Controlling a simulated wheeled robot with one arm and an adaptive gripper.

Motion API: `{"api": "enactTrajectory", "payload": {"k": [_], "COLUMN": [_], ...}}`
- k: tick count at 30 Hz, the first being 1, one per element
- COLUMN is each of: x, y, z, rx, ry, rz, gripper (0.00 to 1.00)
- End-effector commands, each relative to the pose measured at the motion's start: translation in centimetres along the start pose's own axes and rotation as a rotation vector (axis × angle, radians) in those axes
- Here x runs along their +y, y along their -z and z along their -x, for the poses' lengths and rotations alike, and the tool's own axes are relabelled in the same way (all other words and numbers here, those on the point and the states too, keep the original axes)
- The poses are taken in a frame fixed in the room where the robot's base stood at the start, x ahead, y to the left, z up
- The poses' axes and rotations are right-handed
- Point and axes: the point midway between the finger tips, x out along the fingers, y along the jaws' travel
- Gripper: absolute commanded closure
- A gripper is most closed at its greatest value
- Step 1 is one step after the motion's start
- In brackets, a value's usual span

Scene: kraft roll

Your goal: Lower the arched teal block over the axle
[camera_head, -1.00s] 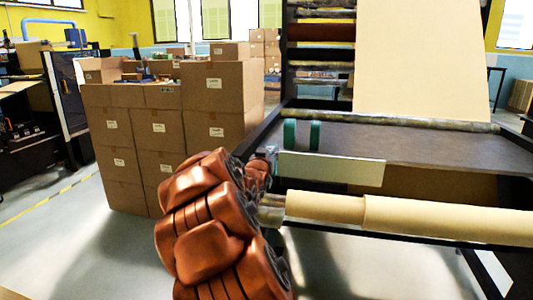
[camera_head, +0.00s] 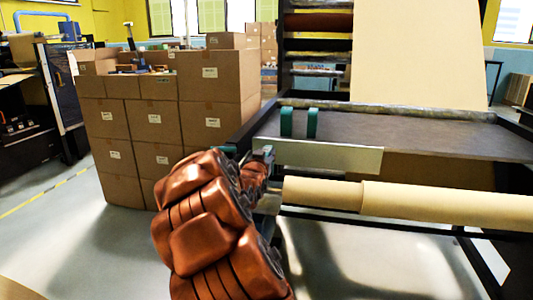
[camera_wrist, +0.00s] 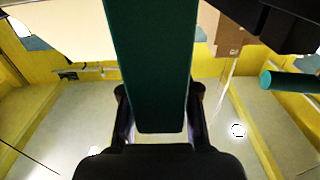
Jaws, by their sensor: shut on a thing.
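The teal block (camera_wrist: 150,50) fills the upper middle of the wrist view as a long, flat bar. My gripper (camera_wrist: 160,100) is shut on it, with a dark finger at each side. Its arch does not show from this angle. In the head view my copper-coloured arm hides most of the gripper and the held block. The axle's grey metal end (camera_head: 270,202) sticks out of the left end of the kraft roll (camera_head: 325,193), just right of my wrist. I cannot tell how far the block is from the axle.
Two upright teal pieces (camera_head: 311,123) stand at the left end of the machine's grey table (camera_head: 400,135), above a pale plate (camera_head: 330,157). Stacked cartons (camera_head: 215,90) stand at the left. A teal rod (camera_wrist: 290,82) shows at the wrist view's right. Open floor lies at left.

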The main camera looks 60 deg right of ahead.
Motion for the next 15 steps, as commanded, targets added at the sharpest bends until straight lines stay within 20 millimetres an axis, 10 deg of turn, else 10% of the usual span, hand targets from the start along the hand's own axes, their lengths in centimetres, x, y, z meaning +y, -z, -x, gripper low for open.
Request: {"api": "enactTrajectory", "payload": {"k": [15], "x": [0.0], "y": [-3.0], "z": [0.0], "rx": [0.002], "ry": [0.0], "rz": [0.001], "gripper": [1.0]}}
